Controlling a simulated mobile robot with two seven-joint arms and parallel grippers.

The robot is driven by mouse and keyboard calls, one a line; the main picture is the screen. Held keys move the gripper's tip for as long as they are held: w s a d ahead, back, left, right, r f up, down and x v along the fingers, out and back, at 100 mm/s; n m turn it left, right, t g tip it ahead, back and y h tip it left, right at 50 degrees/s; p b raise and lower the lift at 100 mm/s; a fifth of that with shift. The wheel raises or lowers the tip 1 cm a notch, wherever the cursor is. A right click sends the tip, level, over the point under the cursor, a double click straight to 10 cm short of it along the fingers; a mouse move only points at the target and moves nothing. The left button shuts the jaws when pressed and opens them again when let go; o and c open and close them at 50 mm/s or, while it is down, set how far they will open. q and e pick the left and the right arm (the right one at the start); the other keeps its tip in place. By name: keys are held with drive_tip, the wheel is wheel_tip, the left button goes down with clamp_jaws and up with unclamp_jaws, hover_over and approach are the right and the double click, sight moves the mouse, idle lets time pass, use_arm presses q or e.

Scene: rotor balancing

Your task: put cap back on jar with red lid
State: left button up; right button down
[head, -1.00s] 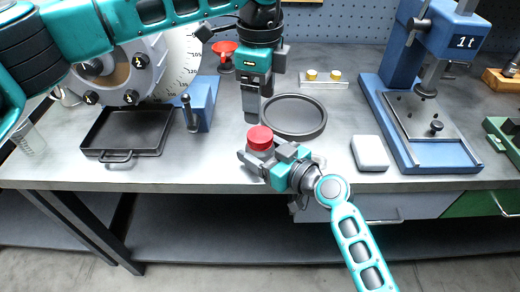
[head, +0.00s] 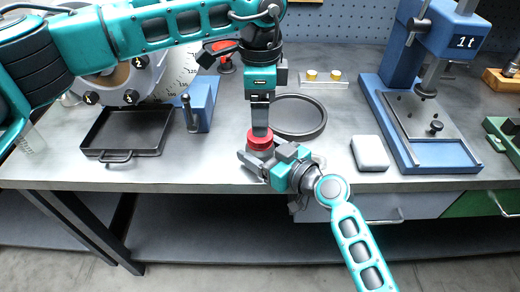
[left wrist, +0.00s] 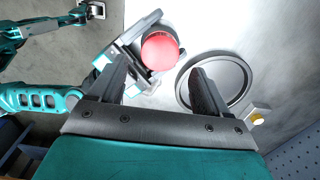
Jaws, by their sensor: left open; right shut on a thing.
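The red lid (head: 260,141) sits at my right gripper, near the front edge of the bench; it also shows as a red disc in the left wrist view (left wrist: 160,51). My right gripper (head: 258,158) is shut on the jar under the lid; the jar's body is mostly hidden by the jaws. My left gripper (head: 260,131) points down right over the lid, with its fingers apart and empty. In the left wrist view the lid lies beyond the fingertips, between their lines. I cannot tell whether the fingers touch it.
A round black dish (head: 314,133) lies just behind and right of the lid. A white block (head: 370,153) and a blue press (head: 440,150) stand to the right. A black tray (head: 125,155) with a handle lies left.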

sight(260, 148)
use_arm(q)
drive_tip(key=shift+f, duration=2.5)
drive_tip(key=shift+c, duration=0.3)
